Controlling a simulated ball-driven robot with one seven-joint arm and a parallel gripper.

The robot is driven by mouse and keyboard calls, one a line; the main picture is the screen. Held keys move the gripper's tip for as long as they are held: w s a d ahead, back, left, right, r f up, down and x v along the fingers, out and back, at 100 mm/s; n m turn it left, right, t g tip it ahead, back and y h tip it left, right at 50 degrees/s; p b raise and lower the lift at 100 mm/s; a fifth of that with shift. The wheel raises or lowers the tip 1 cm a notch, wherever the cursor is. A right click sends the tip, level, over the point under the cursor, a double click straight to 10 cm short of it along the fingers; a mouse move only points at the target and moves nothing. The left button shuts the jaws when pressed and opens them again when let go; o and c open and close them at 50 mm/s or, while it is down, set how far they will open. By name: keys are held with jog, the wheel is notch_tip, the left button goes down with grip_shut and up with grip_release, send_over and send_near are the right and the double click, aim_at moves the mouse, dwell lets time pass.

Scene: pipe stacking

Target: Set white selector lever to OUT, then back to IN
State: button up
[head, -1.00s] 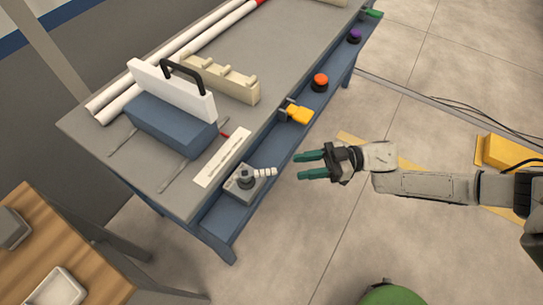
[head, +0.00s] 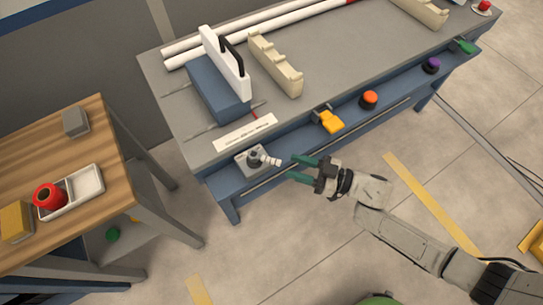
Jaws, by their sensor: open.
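The white selector lever (head: 271,161) sticks out to the right from a dark pivot on a small grey box (head: 247,164). The box sits at the near left corner of the blue front ledge of the workbench. My gripper (head: 298,170) has green fingers and is open and empty. Its fingertips point left at the lever's ribbed end, just to the right of it. They look apart from the lever, though the depth is hard to judge. A white label strip (head: 245,132) lies behind the box; its print is too small to read.
Along the front ledge are a yellow lever (head: 330,122), an orange button (head: 369,99), a purple button (head: 432,65) and a green handle (head: 464,46). A blue block with a white handled plate (head: 224,68) stands behind. A wooden table (head: 85,139) is at left. Floor in front is clear.

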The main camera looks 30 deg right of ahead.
aim_at(269, 159)
jog(key=p+x, duration=0.1)
jog(key=x, duration=0.7)
jog(key=shift+w+a, duration=0.15)
jog(key=shift+w, duration=0.05)
grip_shut()
dwell(0.4)
